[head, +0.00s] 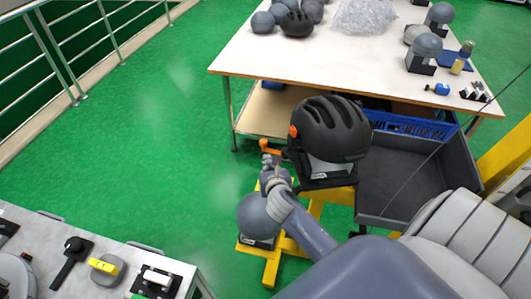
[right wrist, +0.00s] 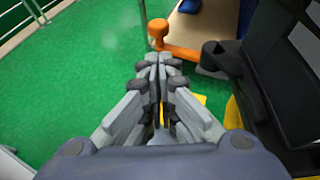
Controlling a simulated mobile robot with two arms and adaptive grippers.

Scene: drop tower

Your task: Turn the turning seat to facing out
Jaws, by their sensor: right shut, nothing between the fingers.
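A black helmet (head: 330,125) sits on a pale headform (head: 328,168) above a black seat plate (head: 328,183) on a yellow stand. An orange handle (head: 270,149) sticks out to the left of this seat. My right gripper (head: 268,163) is shut and empty just below the handle in the head view. In the right wrist view, its fingertips (right wrist: 156,62) are close to the orange handle (right wrist: 185,52) and its upright knob. Contact cannot be told. Black seat parts (right wrist: 265,75) fill the right side there. My left gripper is not in view.
A grey headform (head: 256,218) stands on the yellow base (head: 275,262) beside my right arm. A grey open bin (head: 385,210) is right of the seat. A white-topped table (head: 260,62) is behind; a grey bench (head: 50,250) is at lower left. Green floor is clear on the left.

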